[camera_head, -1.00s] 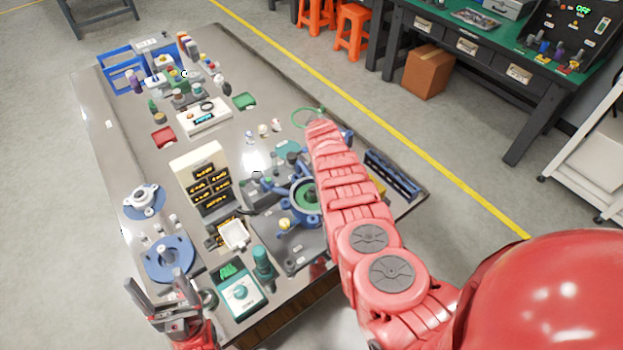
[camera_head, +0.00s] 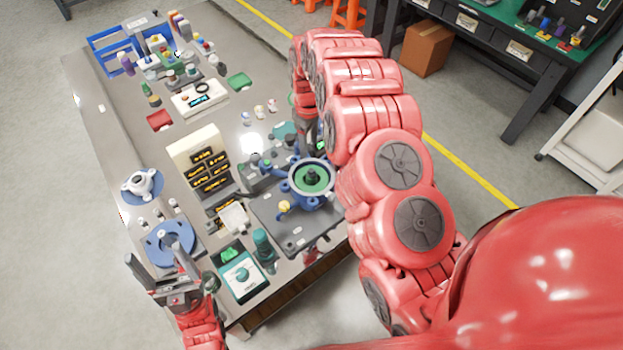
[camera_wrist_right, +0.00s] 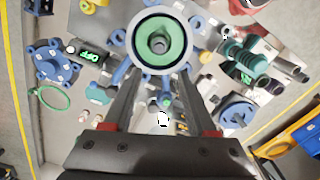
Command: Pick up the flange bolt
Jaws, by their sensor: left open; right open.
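A blue round fixture (camera_head: 311,190) with a green disc stands on the grey plate. A dark bolt-like post (camera_head: 313,176) rises at its centre, and this post also shows in the right wrist view (camera_wrist_right: 159,45). Several small silver pieces (camera_head: 160,214) stand beside the blue flange (camera_head: 170,245) at left. I cannot tell which piece is the flange bolt. My right gripper (camera_wrist_right: 158,78) is open and empty, with its fingers spread below the green disc in the wrist view; my arm mostly hides it in the head view. My left gripper (camera_head: 152,247) is open at the table's near left edge.
A beige display box (camera_head: 197,160), a green-and-white device (camera_head: 240,272) and a dark green cylinder (camera_head: 264,245) stand close to the fixture. A red tray (camera_head: 159,120) and a blue rack (camera_head: 112,55) lie farther back. The table's left strip is clear.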

